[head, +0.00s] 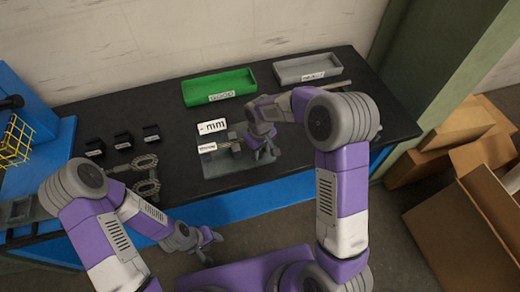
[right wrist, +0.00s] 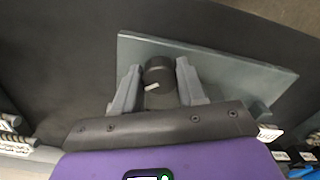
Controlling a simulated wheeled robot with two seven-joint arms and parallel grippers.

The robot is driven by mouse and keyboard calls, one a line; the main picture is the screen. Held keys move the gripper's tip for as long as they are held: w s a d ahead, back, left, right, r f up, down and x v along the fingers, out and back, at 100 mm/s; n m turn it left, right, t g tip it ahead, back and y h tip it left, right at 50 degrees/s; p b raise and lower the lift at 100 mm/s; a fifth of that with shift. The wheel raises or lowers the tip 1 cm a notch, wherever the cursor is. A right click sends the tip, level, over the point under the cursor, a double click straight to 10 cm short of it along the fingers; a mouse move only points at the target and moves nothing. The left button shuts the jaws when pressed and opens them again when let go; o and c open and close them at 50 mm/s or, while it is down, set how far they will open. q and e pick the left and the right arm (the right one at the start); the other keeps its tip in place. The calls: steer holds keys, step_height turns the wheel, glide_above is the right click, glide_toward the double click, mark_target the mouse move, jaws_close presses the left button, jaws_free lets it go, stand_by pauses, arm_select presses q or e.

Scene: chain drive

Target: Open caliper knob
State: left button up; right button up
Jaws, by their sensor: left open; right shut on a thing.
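The caliper knob (right wrist: 158,70) is a dark round knob with a pale mark, seen in the right wrist view. It sits above a grey plate (right wrist: 225,66). My right gripper (right wrist: 158,80) has one finger on each side of the knob and is shut on it. In the head view, my right gripper (head: 266,150) is over the grey plate (head: 215,165), and its hand hides the knob there. My left gripper (head: 210,246) is open and empty, in front of the table's front edge.
A green tray (head: 200,101) and a grey tray (head: 295,78) stand at the back of the black table. A white sign (head: 212,127) is behind the plate. Several small black blocks (head: 123,140) and chain pieces (head: 146,162) lie left. Cardboard boxes (head: 455,225) are on the floor right.

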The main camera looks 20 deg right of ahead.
steer(key=n+p, duration=0.1)
steer(key=n, duration=0.4)
steer(key=shift+d+n, duration=0.1)
steer(key=shift+n, duration=0.2)
steer(key=n+p, duration=0.1)
steer(key=n, duration=0.3)
steer(key=shift+w+n, duration=0.1)
steer(key=shift+n, duration=0.3)
steer(key=o, duration=1)
steer(key=shift+o, duration=0.3)
steer(key=shift+w+r, duration=0.1)
